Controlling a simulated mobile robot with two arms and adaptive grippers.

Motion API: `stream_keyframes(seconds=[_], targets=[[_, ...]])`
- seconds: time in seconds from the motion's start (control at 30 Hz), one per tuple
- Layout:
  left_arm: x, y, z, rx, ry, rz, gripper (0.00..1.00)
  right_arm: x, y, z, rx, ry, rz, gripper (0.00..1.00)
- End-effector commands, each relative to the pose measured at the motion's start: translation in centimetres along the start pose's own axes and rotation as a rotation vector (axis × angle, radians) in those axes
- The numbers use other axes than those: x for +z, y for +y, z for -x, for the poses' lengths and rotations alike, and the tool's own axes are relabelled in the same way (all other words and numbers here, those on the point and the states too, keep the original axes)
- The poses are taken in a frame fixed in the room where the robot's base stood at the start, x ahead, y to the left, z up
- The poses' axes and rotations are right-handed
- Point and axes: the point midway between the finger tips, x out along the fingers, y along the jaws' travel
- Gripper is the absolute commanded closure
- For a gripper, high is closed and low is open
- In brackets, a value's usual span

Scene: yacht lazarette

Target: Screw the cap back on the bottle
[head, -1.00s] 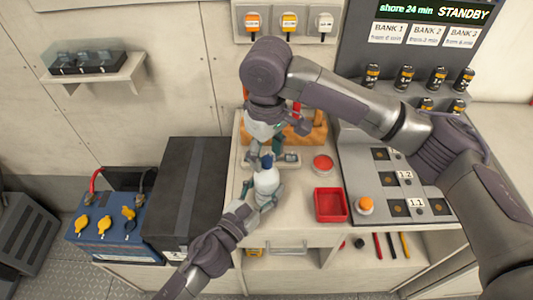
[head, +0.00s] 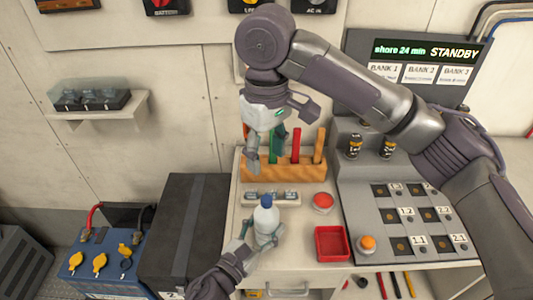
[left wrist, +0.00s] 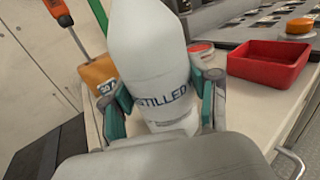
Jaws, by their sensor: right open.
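The white bottle (head: 266,221) stands upright over the worktop, with the blue cap (head: 266,201) on its top. Whether the cap is fully tight cannot be told. My left gripper (head: 264,241) is shut around the bottle's body. In the left wrist view its fingers press both sides of the bottle (left wrist: 150,50), beside lettering that reads "STILLED"; the cap is out of that view. My right gripper (head: 267,150) is open and empty, pointing down above and behind the cap, clear of it.
A wooden rack (head: 285,172) with upright tools stands behind the bottle. A black box (head: 185,235) stands left of the worktop.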

Motion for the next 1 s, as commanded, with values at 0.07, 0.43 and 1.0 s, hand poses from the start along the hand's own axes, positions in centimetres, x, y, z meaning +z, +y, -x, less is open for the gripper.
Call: stream_keyframes(seconds=[0.07, 0.43, 1.0], targets=[[0.0, 0.0, 0.0, 0.000, 0.000, 0.000, 0.25, 0.0, 0.0, 0.0, 0.000, 0.000, 0.000, 0.46], [0.0, 0.0, 0.0, 0.000, 0.000, 0.000, 0.11, 0.0, 0.0, 0.0, 0.000, 0.000, 0.000, 0.46], [-0.1, 0.0, 8.8, 0.003, 0.003, 0.003, 0.11, 0.0, 0.0, 0.0, 0.000, 0.000, 0.000, 0.46]])
